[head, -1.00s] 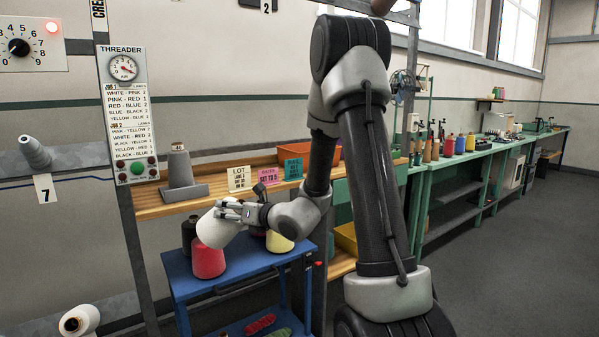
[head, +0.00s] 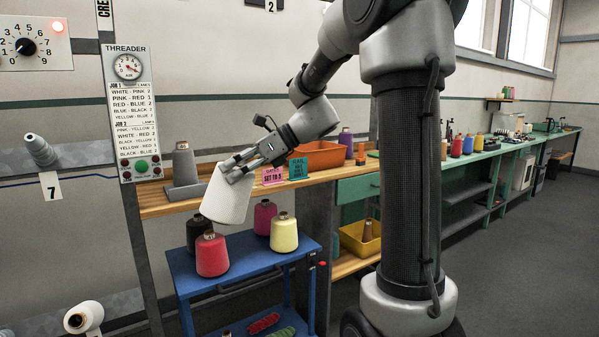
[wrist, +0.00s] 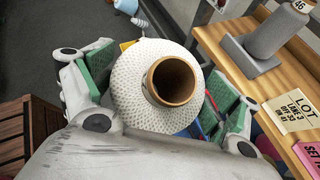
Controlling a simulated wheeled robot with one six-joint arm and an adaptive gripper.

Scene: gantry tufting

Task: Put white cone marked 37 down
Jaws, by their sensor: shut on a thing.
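A white cone (head: 228,200) of yarn is held in my gripper (head: 236,166), tilted a little, above the left part of the blue cart (head: 240,272). In the wrist view the white cone (wrist: 150,60) sits between the green-padded fingers, with its brown tube opening towards the camera. My gripper is shut on it near its top. No number 37 is readable on it. Below it on the cart stand a red cone (head: 212,256), a black cone (head: 197,233), a crimson cone (head: 265,217) and a yellow cone (head: 284,233).
A wooden shelf (head: 152,208) behind carries a grey cone (head: 184,165) on a stand, an orange bin (head: 322,157) and note cards (head: 298,169). The threader panel (head: 134,115) stands at the left. Another white cone (head: 83,318) is on a peg at lower left.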

